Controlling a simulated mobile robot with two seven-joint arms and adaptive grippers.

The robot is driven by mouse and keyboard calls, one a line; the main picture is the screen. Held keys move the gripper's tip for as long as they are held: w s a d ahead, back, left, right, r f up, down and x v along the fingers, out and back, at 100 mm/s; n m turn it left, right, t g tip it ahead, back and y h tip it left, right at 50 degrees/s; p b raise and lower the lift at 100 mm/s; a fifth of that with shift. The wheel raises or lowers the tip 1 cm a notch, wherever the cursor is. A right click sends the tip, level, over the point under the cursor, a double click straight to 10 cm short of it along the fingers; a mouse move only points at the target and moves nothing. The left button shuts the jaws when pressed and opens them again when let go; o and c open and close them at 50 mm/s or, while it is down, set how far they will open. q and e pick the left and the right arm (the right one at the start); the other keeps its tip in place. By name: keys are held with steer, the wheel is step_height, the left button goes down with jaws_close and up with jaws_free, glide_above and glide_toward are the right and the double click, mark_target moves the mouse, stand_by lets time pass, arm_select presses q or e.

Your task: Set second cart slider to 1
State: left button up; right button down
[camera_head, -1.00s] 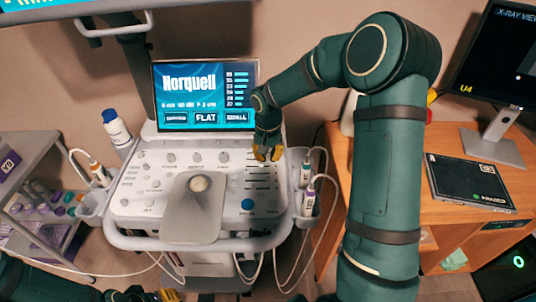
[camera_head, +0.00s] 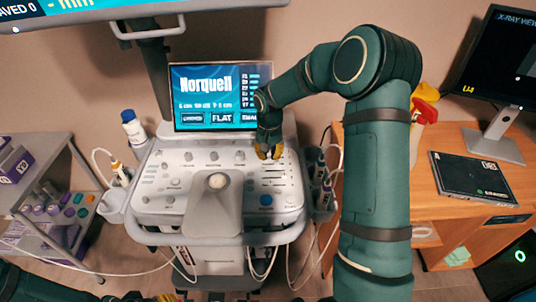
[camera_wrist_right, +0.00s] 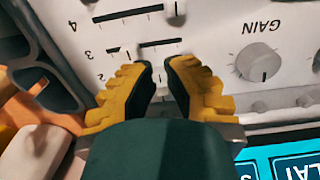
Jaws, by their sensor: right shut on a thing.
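The ultrasound cart's control panel (camera_head: 178,205) stands ahead, with a block of short sliders (camera_head: 274,180) at its upper right. My right gripper (camera_head: 268,152) is down at the top of this block. In the right wrist view the picture is upside down. There the gripper (camera_wrist_right: 159,65) is shut on a small slider knob, largely hidden between its fingers; I cannot tell which row it belongs to. My left gripper (camera_head: 165,298) is barely visible at the bottom edge.
The cart screen (camera_head: 212,90) rises behind the panel. A GAIN knob (camera_wrist_right: 258,62) lies beside the sliders. Probes (camera_head: 320,172) hang in holders at the cart's right side. A wooden desk (camera_head: 440,215) with a monitor stands at right, and a grey shelf cart (camera_head: 40,150) at left.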

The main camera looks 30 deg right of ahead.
mark_target(270, 154)
stand_by(0.3)
steer(key=c, duration=1)
jaws_free()
steer(key=shift+o, duration=0.2)
step_height(270, 154, up, 12)
